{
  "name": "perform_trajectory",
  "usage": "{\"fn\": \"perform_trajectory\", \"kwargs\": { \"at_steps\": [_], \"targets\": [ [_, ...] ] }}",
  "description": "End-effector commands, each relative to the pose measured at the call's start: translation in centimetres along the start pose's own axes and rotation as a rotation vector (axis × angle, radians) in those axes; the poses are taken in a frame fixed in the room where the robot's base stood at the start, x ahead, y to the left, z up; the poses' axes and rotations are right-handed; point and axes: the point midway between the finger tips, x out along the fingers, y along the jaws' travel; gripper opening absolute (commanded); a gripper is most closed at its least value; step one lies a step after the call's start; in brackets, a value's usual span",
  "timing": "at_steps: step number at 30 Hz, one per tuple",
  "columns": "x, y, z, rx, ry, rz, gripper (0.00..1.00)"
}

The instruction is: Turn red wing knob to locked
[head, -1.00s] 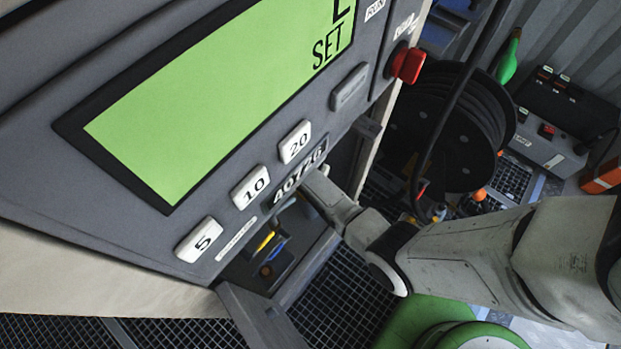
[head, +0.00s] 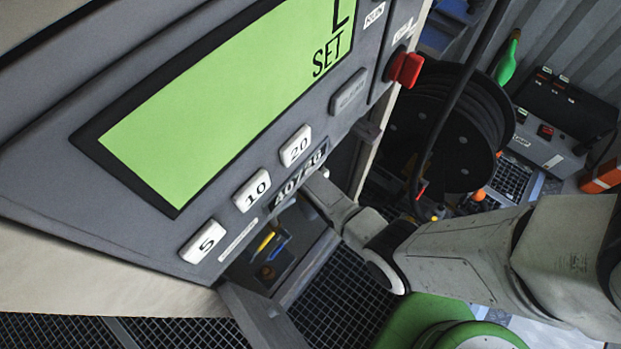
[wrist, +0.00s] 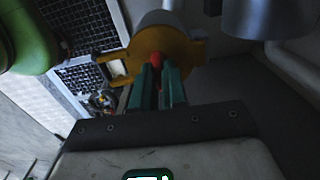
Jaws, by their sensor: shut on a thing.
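My gripper (wrist: 157,78) shows in the wrist view with its two teal fingers close together. The fingers are shut on a small red piece, the red wing knob (wrist: 156,59), of which only a bit shows between the fingertips. The knob sits in front of a round orange-yellow plate (wrist: 180,48) with lugs at its sides, on a grey cylinder (wrist: 160,19). I cannot read any locked mark or the knob's angle. In the head view my gripper is hidden behind the dispenser panel (head: 330,112).
The large panel with a green screen (head: 220,110) fills the upper left of the head view. A separate red knob (head: 405,68) is on its right edge. A black hose reel (head: 445,130) stands behind. A grey cylinder (wrist: 262,15) hangs at the wrist view's upper right.

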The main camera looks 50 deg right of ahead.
Motion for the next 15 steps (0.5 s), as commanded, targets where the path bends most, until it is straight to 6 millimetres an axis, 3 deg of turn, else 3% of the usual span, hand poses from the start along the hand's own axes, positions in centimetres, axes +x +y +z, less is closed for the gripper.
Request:
{"fn": "perform_trajectory", "kwargs": {
  "at_steps": [9, 15],
  "targets": [
    [-0.04, -0.03, -0.05, 0.001, 0.001, -0.001, 0.38],
    [-0.05, -0.01, -0.03, 0.000, 0.000, -0.001, 0.38]
  ]
}}
